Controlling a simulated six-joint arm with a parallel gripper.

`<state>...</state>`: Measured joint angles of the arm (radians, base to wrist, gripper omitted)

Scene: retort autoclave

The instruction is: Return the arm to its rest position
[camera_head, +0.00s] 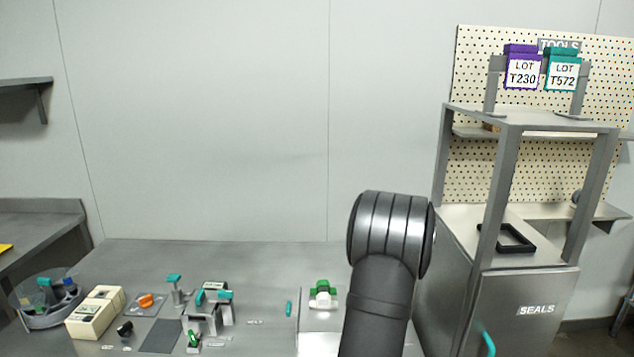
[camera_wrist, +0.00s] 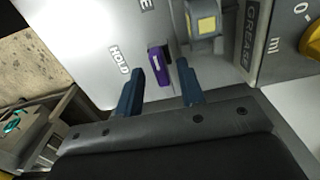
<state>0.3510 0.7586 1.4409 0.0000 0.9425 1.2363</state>
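My arm (camera_head: 390,235) rises from the lower edge of the head view, right of the middle, and bends at a large grey joint. My gripper (camera_wrist: 160,88) shows only in the wrist view, with its two dark blue fingers spread apart. A small purple piece (camera_wrist: 158,66) shows between and beyond the fingertips, beside the word HOLD on a pale panel (camera_wrist: 95,35). The fingers do not appear to touch it. The head view does not show the gripper.
Small fixtures (camera_head: 210,305) and a cream box (camera_head: 96,312) stand on the bench, left. A GREASE-labelled unit (camera_wrist: 255,40) is near the gripper.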

